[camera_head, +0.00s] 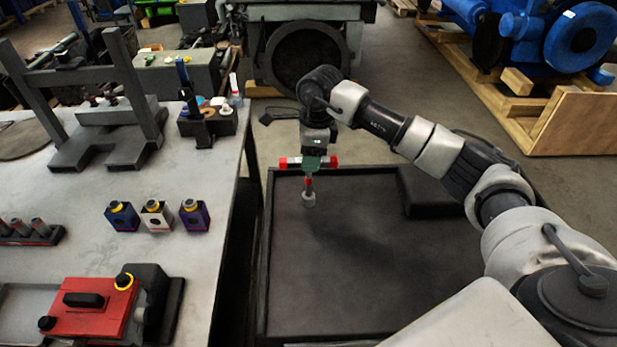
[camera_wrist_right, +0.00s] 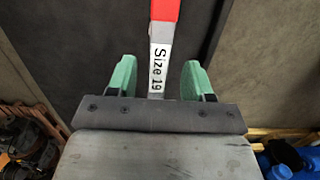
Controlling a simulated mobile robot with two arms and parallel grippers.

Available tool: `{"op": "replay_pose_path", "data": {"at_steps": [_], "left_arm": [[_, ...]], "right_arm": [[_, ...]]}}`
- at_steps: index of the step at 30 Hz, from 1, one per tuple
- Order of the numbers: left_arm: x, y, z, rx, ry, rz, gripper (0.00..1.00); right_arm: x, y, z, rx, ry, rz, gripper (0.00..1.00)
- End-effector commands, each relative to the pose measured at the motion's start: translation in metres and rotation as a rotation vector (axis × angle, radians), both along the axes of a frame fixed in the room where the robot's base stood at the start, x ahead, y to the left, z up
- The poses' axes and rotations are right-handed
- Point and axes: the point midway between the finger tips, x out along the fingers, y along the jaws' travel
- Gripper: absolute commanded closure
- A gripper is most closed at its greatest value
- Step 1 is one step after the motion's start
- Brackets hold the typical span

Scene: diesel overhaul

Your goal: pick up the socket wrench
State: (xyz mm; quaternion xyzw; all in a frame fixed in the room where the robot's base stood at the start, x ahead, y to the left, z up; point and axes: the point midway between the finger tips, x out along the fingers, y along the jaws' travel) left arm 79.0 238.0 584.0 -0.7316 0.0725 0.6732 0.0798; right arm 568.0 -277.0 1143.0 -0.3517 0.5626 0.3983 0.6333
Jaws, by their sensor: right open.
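The socket wrench (camera_head: 309,182) has a crossbar with red ends and a shaft running down to a pale grey socket at the bottom. It is upright over the left rear of a dark tray-like surface (camera_head: 370,270); I cannot tell if the socket touches it. My right gripper (camera_head: 311,163) points down at the crossbar. In the right wrist view its green fingers (camera_wrist_right: 157,80) are open, one on each side of the wrench bar (camera_wrist_right: 161,47), which is red with a white "Size 19" label. Gaps show on both sides. My left gripper is not in view.
A grey workbench (camera_head: 75,200) on the left holds three small socket boxes (camera_head: 156,216), a red device (camera_head: 88,308) and a press frame (camera_head: 110,125). A dark block (camera_head: 430,190) lies at the right of the dark surface, whose middle is clear.

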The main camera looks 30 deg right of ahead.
Motion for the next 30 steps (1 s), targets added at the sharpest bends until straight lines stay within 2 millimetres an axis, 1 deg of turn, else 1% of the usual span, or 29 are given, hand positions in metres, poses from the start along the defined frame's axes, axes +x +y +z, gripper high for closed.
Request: {"op": "replay_pose_path", "data": {"at_steps": [1,3,6,12,14,22,23,30], "left_arm": [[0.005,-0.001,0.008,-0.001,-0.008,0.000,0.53],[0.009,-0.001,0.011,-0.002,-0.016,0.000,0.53],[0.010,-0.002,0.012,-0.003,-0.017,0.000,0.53],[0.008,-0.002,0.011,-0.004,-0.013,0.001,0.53],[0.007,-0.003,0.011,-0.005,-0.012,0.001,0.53],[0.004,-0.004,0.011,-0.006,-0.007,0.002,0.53],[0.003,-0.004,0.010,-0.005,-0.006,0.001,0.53],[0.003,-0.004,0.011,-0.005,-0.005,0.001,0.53]], "right_arm": [[0.000,0.001,-0.004,0.001,0.004,-0.001,0.49],[0.001,0.002,-0.013,0.001,0.002,0.000,0.49],[0.001,0.003,-0.020,0.000,0.001,0.001,0.49],[0.001,0.003,-0.021,0.000,-0.001,0.001,0.49],[0.001,0.003,-0.021,0.000,-0.001,0.001,0.57],[0.001,0.003,-0.020,0.000,-0.001,0.001,0.98],[0.001,0.003,-0.020,0.000,-0.001,0.000,1.00],[0.002,0.003,-0.019,0.001,-0.003,0.000,1.00]]}}
